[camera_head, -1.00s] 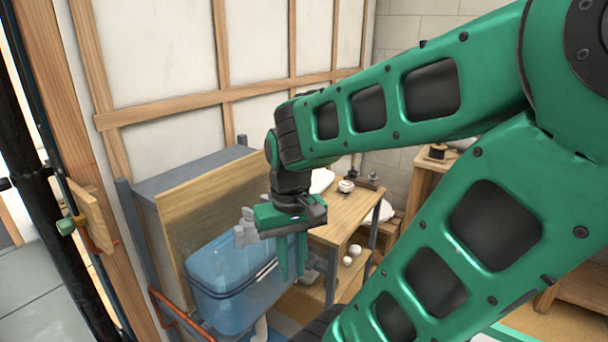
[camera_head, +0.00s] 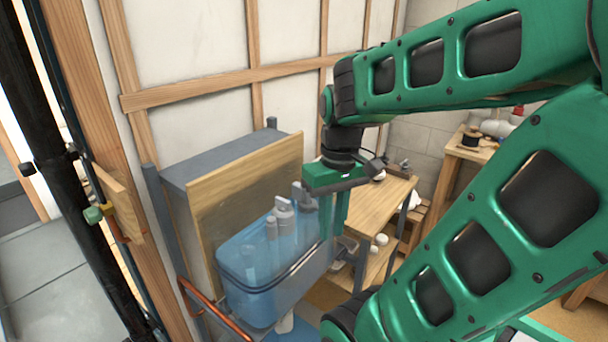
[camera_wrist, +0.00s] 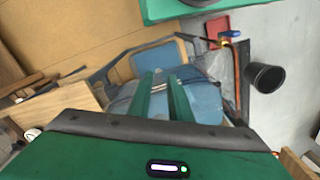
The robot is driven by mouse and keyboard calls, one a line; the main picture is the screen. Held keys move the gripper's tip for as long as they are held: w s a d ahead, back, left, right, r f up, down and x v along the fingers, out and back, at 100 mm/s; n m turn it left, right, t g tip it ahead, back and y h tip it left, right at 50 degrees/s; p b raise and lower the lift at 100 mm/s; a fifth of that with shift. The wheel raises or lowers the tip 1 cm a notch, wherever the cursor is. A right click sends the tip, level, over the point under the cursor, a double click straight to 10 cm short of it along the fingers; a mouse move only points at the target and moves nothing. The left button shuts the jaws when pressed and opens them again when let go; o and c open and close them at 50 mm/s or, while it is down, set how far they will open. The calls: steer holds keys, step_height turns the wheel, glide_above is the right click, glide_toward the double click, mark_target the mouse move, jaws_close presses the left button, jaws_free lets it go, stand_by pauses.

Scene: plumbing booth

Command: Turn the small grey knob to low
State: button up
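I cannot make out a small grey knob in either view. My gripper (camera_head: 333,232) hangs fingers-down at the right end of the blue translucent tub (camera_head: 240,285) in the head view. In the wrist view my gripper (camera_wrist: 160,77) shows two green fingers with a gap and nothing between them. The blue tub (camera_wrist: 205,103) lies beyond the fingers. A blue-handled valve (camera_wrist: 233,34) shows near the top right of the wrist view.
A copper-coloured pipe (camera_head: 210,308) runs along the tub's left front. A wooden shelf unit (camera_head: 372,215) stands to the right. A black cylinder (camera_wrist: 265,77) shows in the wrist view.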

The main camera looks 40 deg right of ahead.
steer(key=w+d+r+n, duration=0.5)
steer(key=w+d+n, duration=0.2)
steer(key=w+n, duration=0.3)
steer(key=w+d+r+n, duration=0.4)
steer(key=w+d+n, duration=0.3)
steer(key=w+n, duration=0.35)
steer(key=f, duration=1)
steer(key=shift+d+f, duration=0.2)
steer(key=shift+f, duration=0.05)
jaws_close()
steer(key=shift+a, duration=0.35)
steer(key=shift+d, duration=0.3)
